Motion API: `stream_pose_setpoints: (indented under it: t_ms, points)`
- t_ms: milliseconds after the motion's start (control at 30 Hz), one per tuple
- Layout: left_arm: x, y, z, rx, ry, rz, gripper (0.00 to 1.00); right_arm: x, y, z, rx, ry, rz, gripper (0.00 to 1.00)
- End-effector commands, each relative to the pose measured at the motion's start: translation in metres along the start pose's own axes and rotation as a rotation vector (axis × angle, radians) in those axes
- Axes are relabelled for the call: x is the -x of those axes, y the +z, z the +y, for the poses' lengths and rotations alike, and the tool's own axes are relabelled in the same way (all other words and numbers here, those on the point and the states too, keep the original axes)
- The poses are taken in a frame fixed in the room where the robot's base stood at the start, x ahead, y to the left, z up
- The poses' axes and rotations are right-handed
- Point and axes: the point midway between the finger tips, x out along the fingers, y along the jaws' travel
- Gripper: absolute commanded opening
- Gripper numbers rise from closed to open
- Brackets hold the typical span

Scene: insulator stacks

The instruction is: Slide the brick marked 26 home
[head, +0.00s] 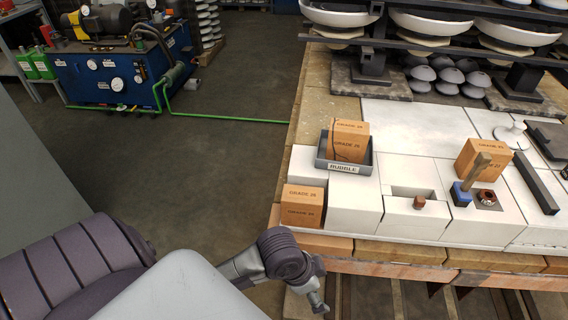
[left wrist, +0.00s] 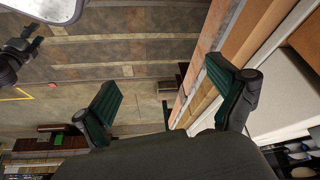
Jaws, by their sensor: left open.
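An orange brick that seems marked GRADE 26 (head: 303,206) sits at the near left corner of the pale block surface, beside a white block.
A grey tray labelled RUBBLE (head: 345,168) holds orange bricks (head: 348,141) behind the brick. Another orange brick (head: 483,160), a wooden-handled tool (head: 474,174) and a dark bar (head: 536,183) lie to the right. White insulator discs stand behind. Open floor lies left.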

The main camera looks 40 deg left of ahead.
Motion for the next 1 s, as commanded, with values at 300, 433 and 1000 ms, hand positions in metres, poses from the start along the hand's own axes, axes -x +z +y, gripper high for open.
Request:
stream_pose_setpoints:
  t_ms: [300, 433, 1000]
  points:
    - [0.026, -0.034, -0.079, -0.396, 0.124, -0.063, 0.96, -0.001, 0.0, 0.001, 0.0, 0.001, 0.0, 0.5]
    - [0.061, -0.037, -0.148, -0.425, 0.143, -0.096, 0.96, -0.001, 0.0, 0.0, 0.0, 0.001, 0.0, 0.5]
    - [0.141, -0.038, -0.254, -0.309, 0.122, -0.022, 0.96, -0.002, 0.0, 0.0, 0.002, 0.0, 0.0, 0.5]
